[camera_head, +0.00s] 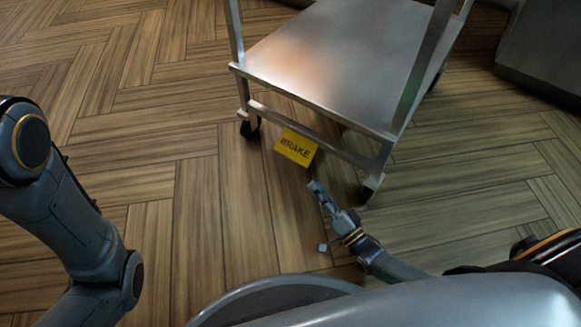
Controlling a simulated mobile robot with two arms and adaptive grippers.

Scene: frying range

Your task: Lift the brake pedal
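The brake pedal (295,147) is a yellow plate marked BRAKE. It hangs low at the near side of a metal cart (335,55), between two of its wheels, and looks tilted. My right gripper (318,215) is just below and right of the pedal in the picture. Its fingers are spread apart with nothing between them. One fingertip points up toward the pedal's lower right edge; a small gap seems to show, but contact is hard to judge. My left arm comes in at the left and leaves at the bottom edge; its gripper is out of view.
The cart's lower shelf is bare, with legs rising out of the picture. Dark casters stand at its near left (250,129) and near right (367,193) corners. A grey metal unit (545,50) is at the upper right. The wooden floor (130,90) is clear at left.

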